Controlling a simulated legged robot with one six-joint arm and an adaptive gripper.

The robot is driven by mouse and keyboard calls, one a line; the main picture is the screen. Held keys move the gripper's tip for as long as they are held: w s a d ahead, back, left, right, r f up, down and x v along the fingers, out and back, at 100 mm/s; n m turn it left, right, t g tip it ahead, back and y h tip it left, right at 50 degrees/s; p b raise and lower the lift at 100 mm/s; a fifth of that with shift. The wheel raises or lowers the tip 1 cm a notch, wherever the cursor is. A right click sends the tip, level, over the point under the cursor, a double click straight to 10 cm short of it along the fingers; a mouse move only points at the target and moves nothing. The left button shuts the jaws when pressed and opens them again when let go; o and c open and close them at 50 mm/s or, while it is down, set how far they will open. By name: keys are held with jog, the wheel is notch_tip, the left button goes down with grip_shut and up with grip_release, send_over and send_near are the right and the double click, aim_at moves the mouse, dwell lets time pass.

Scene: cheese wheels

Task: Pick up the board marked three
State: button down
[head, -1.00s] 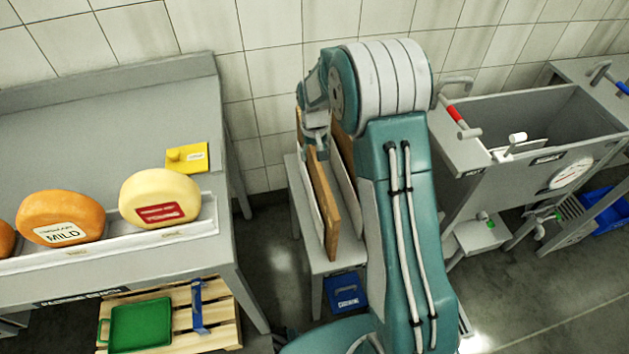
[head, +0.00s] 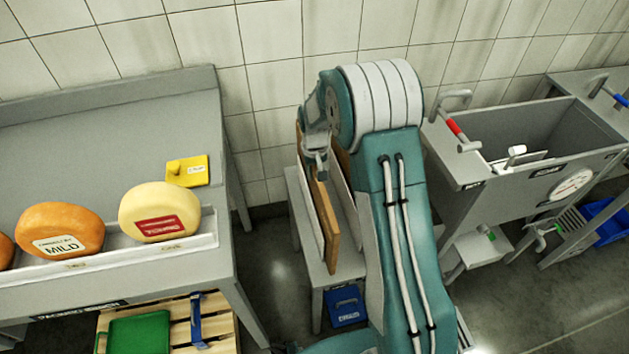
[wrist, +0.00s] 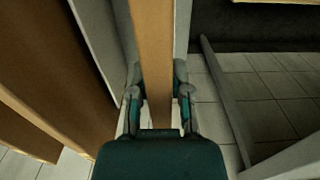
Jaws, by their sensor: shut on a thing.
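Several upright boards stand side by side on a small grey stand (head: 342,268) in the middle of the head view. My gripper (head: 318,172) is over the top of the nearest wooden board (head: 326,225). In the wrist view the fingers (wrist: 159,100) sit on both sides of a wooden board (wrist: 153,45) and are shut on it. Another wooden board (wrist: 45,75) stands to the left, with a pale panel (wrist: 95,35) between. No number shows on any board, so I cannot tell which is marked three.
A grey bench (head: 100,130) at left holds orange (head: 60,230) and pale (head: 159,211) cheese wheels. A yellow block (head: 187,171) lies behind them. A grey sink (head: 530,135) stands at right. A blue box (head: 345,306) is below the stand. A pallet (head: 220,325) lies below the bench.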

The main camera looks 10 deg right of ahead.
notch_tip(320, 180, up, 20)
dwell(0.7)
